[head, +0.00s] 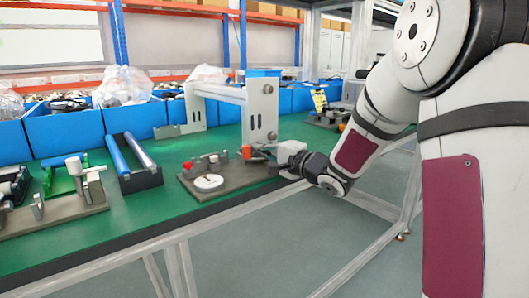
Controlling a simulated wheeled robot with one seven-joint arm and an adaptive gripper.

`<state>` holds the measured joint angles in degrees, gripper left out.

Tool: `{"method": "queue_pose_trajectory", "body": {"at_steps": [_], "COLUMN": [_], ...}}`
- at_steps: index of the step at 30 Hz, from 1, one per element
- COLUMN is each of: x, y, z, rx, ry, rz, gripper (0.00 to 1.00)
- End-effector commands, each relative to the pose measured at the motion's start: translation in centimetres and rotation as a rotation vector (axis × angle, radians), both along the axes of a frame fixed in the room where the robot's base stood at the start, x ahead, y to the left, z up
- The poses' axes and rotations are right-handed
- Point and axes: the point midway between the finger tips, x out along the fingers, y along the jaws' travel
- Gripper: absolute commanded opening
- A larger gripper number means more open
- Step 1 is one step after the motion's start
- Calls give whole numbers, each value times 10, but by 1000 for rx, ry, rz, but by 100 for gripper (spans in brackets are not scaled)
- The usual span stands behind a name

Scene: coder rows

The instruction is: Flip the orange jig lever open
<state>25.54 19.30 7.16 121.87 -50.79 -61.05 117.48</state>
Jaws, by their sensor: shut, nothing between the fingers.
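The jig (228,184) is a dark base plate at the front edge of the green bench, with a white round part (208,182) on top. The orange lever (247,152) stands upright at the jig's right rear. A smaller red knob (187,165) is at the jig's left. My gripper (258,156) reaches in from the right, its dark fingers shut and empty, just right of the orange lever. I cannot tell whether the fingertips touch it. The lever's lower part and the jig's right end are partly hidden by the gripper.
A grey metal frame (218,94) rises behind the jig, close to my gripper. Blue bins (64,131) line the back. Green bench surface is free left of the jig.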

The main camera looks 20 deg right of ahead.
Motion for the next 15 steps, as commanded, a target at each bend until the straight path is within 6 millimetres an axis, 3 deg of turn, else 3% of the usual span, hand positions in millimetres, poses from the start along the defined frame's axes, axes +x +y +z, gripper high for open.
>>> {"method": "queue_pose_trajectory", "body": {"at_steps": [15], "x": [-2], "y": [0], "z": [2], "rx": [1], "ry": [0], "rz": [40], "gripper": [0]}}
